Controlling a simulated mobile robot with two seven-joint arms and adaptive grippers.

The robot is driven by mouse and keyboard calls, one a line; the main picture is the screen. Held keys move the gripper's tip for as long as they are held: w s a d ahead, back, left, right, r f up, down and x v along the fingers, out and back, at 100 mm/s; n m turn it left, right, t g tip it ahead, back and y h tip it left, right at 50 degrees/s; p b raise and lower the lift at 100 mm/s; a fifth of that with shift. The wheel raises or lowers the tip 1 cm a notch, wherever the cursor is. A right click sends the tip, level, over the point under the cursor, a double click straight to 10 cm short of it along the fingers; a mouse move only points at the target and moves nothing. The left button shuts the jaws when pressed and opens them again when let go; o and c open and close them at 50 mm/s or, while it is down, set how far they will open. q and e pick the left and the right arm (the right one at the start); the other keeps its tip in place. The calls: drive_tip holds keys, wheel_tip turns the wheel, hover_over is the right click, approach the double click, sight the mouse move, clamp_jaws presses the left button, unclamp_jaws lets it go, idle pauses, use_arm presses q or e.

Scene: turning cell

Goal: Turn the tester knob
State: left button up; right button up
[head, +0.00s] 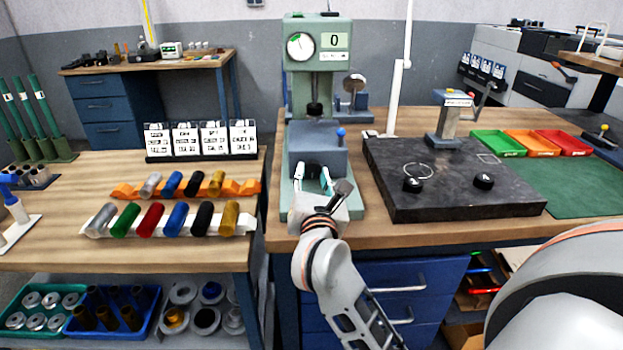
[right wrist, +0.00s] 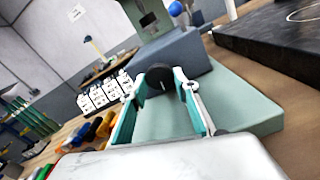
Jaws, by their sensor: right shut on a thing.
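The hardness tester (head: 317,65) is a pale green machine with a round dial and a display reading 0. Its tester knob (right wrist: 159,78) is round and black with a small light mark, on the front of the grey-blue block (right wrist: 180,52). My right gripper (head: 313,180) is at the tester's front, above its green base (head: 289,208). In the right wrist view its teal-padded fingers (right wrist: 160,96) are on either side of the knob and shut on it. The gripper partly hides the knob in the head view. My left gripper is not in view.
A dark stone plate (head: 450,200) with black knobs lies right of the tester. A blue ball-ended lever (head: 341,132) is on the block's right side. Racks of coloured cylinders (head: 170,219) stand on the left table, with white labelled cards (head: 200,138) behind.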

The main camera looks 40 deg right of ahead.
drive_tip(key=o, duration=1.1)
drive_tip(key=v, duration=1.2)
